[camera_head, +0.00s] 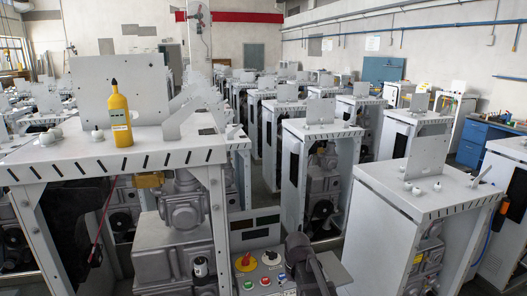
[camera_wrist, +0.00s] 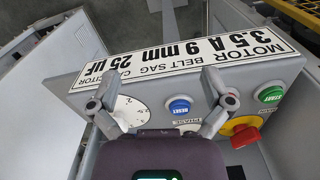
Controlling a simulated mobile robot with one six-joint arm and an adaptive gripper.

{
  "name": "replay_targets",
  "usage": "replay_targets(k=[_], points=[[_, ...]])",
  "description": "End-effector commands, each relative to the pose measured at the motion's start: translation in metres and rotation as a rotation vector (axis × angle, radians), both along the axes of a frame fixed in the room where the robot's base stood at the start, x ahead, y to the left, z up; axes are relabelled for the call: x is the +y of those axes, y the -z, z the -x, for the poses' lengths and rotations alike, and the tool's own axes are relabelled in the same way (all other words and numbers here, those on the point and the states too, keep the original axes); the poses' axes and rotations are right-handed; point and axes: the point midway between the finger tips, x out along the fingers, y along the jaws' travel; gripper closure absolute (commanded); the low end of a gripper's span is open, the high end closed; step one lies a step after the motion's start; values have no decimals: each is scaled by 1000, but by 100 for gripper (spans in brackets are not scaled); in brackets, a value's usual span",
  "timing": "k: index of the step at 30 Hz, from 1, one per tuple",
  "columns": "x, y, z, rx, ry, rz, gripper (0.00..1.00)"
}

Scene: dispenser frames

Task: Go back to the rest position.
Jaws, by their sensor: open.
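My gripper (camera_wrist: 158,82) is open and empty in the wrist view. Its two fingers stand wide apart in front of a grey control box (camera_wrist: 75,82). A white dial (camera_wrist: 130,111) shows beside the left finger. A blue reset button (camera_wrist: 179,106) and a partly hidden phase control lie between the fingers. A red button on a yellow base (camera_wrist: 246,136) is right of the right finger, with a green start button (camera_wrist: 271,94) beyond. In the head view my dark arm end is at the bottom middle, just right of the box's red button (camera_head: 246,261). Contact with the box cannot be told.
A yellow bottle (camera_head: 120,118) stands on the near left dispenser frame (camera_head: 165,150). Another frame (camera_head: 420,190) stands close on the right. Rows of grey frames fill the hall behind. A narrow strip of floor shows between the rows.

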Motion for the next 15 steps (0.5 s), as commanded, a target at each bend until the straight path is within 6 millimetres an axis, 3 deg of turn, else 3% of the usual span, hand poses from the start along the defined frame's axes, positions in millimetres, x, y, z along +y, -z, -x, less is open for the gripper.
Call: replay_targets(k=[1,6,10,15], points=[[-17,1,30,0,22,0,0],[-53,2,82,-2,77,0,0],[-67,3,103,-2,101,0,0],[-73,3,111,-3,112,0,0]])
